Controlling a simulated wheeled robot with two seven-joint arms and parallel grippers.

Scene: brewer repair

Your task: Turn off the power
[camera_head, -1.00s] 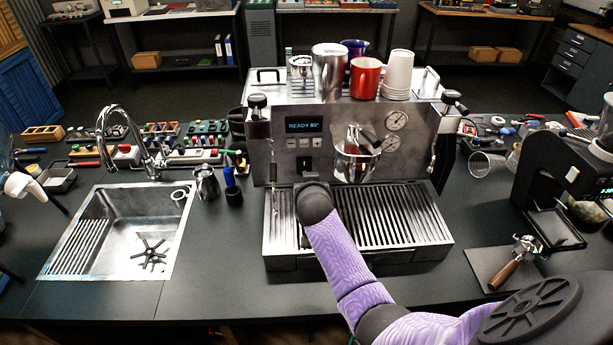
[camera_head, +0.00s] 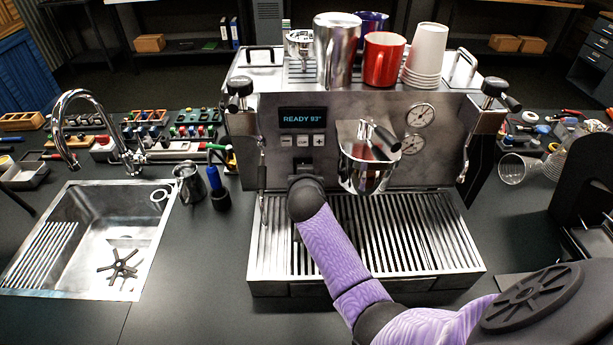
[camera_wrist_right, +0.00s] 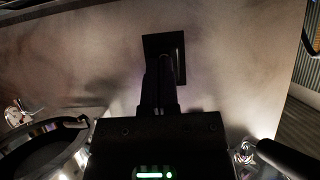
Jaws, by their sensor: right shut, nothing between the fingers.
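The steel espresso machine (camera_head: 350,120) stands at the centre of the counter. The fingers cover part of the plate. I cannot tell whether they touch it or which way the switch is set. My left gripper is out of view.
A red mug (camera_head: 383,60) and stacked cups (camera_head: 425,55) stand on top. A sink (camera_head: 85,240) is at left, a dark grinder (camera_head: 585,190) at right.

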